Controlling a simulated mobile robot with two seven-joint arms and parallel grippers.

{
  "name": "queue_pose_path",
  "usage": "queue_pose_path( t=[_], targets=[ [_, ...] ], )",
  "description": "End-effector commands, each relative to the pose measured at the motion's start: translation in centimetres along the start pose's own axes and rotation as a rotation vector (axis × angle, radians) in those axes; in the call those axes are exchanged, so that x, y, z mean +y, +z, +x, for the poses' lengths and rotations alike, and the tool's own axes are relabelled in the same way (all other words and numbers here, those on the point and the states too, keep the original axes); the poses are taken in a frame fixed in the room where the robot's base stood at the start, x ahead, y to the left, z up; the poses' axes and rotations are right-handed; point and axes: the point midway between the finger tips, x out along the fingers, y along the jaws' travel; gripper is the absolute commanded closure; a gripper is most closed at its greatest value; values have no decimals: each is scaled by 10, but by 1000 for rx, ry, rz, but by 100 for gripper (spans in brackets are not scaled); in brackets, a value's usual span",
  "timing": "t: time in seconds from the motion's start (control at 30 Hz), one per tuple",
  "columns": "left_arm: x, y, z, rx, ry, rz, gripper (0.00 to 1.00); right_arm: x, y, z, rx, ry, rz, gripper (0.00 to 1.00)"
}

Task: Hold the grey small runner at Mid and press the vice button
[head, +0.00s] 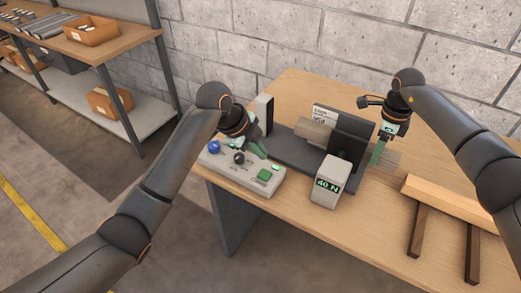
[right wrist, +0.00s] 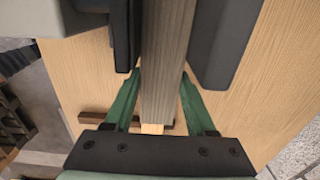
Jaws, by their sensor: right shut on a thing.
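The grey small runner (head: 390,160) is a grey-brown wooden bar lying through the vice (head: 348,148), with its middle hidden by the dark jaw. My right gripper (head: 377,155) is shut on its right part, beside the vice; in the right wrist view the runner (right wrist: 165,70) runs between the green fingers. A grey control panel (head: 225,172) stands on the table's left edge with a green button (head: 264,175), a black knob (head: 239,158) and a blue knob (head: 214,146). My left gripper (head: 258,149) is above the panel, close behind the green button; its finger gap is unclear. No Mid mark is readable.
A grey box (head: 328,185) reading 40 N stands in front of the vice. A pale plank (head: 445,198) and two dark brown bars lie at the table's right. A shelf (head: 120,45) with orange bins stands at the left. A block wall closes the back.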

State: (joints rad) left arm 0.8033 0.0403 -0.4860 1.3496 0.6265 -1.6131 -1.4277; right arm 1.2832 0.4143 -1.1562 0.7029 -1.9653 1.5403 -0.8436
Motion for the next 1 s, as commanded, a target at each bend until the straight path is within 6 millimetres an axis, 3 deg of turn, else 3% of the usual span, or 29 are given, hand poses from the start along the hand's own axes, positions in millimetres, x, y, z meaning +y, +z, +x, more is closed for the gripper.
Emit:
queue_pose_path(
  t=[0.03, 0.27, 0.3, 0.57, 0.87, 1.0],
  targets=[
    [0, 0, 0, 0, 0, 0, 100, 8, 3, 5, 4, 25, -12, 100],
    [0, 0, 0, 0, 0, 0, 100, 8, 3, 4, 4, 25, -12, 100],
    [0, 0, 0, 0, 0, 0, 100, 8, 3, 5, 4, 25, -12, 41],
    [0, 0, 0, 0, 0, 0, 100, 6, 2, 4, 3, 20, -8, 12],
    [0, 0, 0, 0, 0, 0, 100, 4, 0, 1, 4, 15, -3, 9],
    [0, 0, 1, 0, 0, 0, 100, 2, 1, -13, 2, 10, -4, 9]
  ],
)
